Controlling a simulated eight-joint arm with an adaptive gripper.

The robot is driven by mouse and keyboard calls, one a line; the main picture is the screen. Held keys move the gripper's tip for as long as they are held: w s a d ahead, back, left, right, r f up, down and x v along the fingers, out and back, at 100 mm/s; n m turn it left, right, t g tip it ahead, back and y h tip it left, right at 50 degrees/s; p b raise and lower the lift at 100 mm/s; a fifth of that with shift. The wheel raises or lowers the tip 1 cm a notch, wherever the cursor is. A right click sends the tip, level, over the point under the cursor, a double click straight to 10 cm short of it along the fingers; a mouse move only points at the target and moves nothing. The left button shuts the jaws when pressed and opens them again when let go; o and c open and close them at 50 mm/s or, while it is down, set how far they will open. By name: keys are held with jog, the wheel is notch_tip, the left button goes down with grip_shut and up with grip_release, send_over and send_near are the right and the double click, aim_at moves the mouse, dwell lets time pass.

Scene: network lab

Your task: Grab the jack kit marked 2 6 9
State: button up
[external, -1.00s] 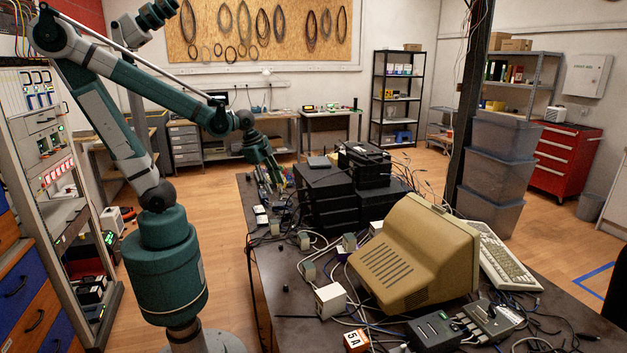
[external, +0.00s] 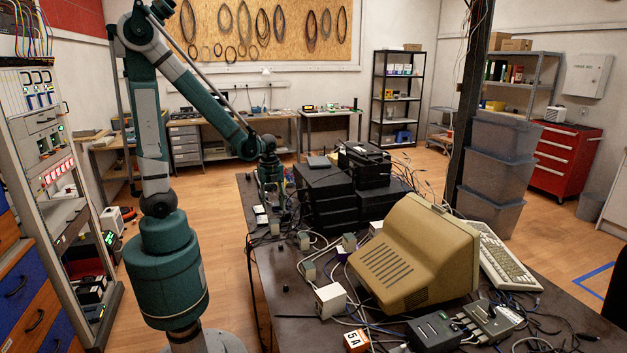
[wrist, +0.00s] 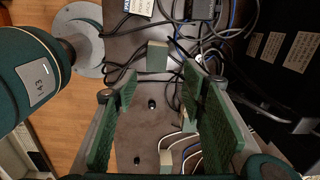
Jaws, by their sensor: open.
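No marking 2 6 9 is readable in either view, so I cannot tell which item is the jack kit. Several small grey-green boxes lie on the dark table. One box (wrist: 157,56) is ahead of the fingertips in the wrist view, and another box (wrist: 166,160) is lower down. In the external view, one box (external: 304,240) stands near the table's left edge and another box (external: 349,242) is farther right. My gripper (wrist: 158,95) is open and empty, its green fingers spread above the table. It also shows at the table's far left end (external: 272,190).
Loose cables (wrist: 195,35) run beside the boxes. Stacked black devices (external: 322,190) stand right of my gripper. A beige monitor (external: 415,250) fills the middle of the table (external: 285,315). Small black pieces (wrist: 152,103) lie below the fingers.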

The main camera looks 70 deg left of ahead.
aim_at(274, 221)
jog(key=shift+s+a+f+m, duration=0.1)
jog(key=shift+a+f+m, duration=0.15)
jog(key=shift+f, duration=0.25)
jog(key=shift+a+f+m, duration=0.1)
jog(key=shift+f+m, duration=0.15)
jog(key=shift+f, duration=0.2)
jog(key=shift+f+b, duration=0.45)
jog(key=shift+f, duration=0.85)
jog(key=shift+f, duration=0.1)
jog(key=shift+a+f+b, duration=0.1)
jog(key=shift+f+b, duration=0.85)
jog(key=shift+f, duration=1.55)
jog(key=shift+c, duration=0.3)
jog(key=c, duration=0.9)
